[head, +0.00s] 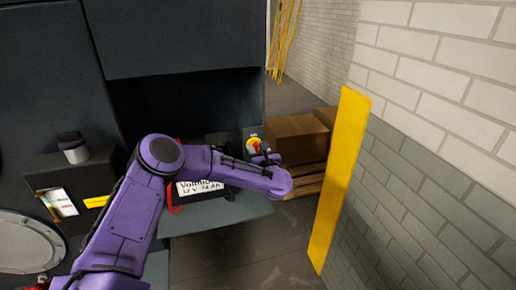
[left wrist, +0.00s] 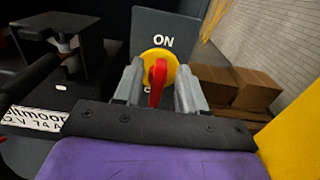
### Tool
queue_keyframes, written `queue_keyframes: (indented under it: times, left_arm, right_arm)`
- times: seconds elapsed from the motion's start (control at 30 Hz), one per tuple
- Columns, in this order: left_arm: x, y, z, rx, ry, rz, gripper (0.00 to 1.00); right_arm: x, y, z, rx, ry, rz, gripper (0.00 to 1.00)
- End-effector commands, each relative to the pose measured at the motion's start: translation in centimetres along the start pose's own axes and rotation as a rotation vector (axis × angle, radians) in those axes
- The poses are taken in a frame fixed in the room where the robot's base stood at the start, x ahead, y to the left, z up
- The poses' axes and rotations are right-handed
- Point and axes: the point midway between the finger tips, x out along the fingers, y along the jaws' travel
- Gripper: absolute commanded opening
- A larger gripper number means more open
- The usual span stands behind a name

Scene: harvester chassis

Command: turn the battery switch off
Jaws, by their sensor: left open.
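The battery switch (left wrist: 158,70) is a yellow disc with a red handle, on a dark plate marked ON above it. In the left wrist view the red handle stands upright, and the lettering below the disc is mostly hidden. The switch also shows small in the head view (head: 254,146). My left gripper (left wrist: 158,88) is open, with one grey finger on each side of the red handle; I cannot tell whether either touches it. In the head view my purple left arm hides much of the left gripper (head: 262,158).
A battery (head: 205,188) with a white label sits on the shelf (head: 220,216) behind my left arm. Brown boxes (head: 297,138) on a pallet stand behind the switch. A yellow post (head: 338,180) and a brick wall (head: 440,120) bound the right side.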

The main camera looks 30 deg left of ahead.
Motion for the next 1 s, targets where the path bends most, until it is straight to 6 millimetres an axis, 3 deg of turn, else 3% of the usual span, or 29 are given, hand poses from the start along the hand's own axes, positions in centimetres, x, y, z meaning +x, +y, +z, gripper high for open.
queue_keyframes:
  times: [0.07, 0.17, 0.2, 0.63, 1.0]
  left_arm:
    - [0.0, 0.0, 0.0, 0.0, 0.0, 0.0, 0.37]
    - [0.0, 0.0, 0.0, 0.001, 0.0, 0.0, 0.05]
    - [0.0, 0.0, 0.0, 0.001, 0.0, 0.0, 0.0]
    - [-0.1, -0.1, -0.2, 0.076, -0.002, -0.001, 0.0]
    - [-0.1, -0.6, -0.5, 0.375, -0.002, -0.001, 0.0]
  right_arm:
    - [0.0, 0.0, 0.0, 0.0, 0.0, 0.0, 0.43]
    - [0.0, 0.0, 0.0, 0.0, 0.0, 0.0, 0.43]
    - [0.0, 0.0, 0.0, 0.0, 0.0, 0.0, 0.43]
    - [0.9, -0.1, 0.4, 0.0, 0.0, 0.0, 0.43]
    - [3.4, -0.3, 1.4, 0.0, 0.0, 0.0, 0.43]
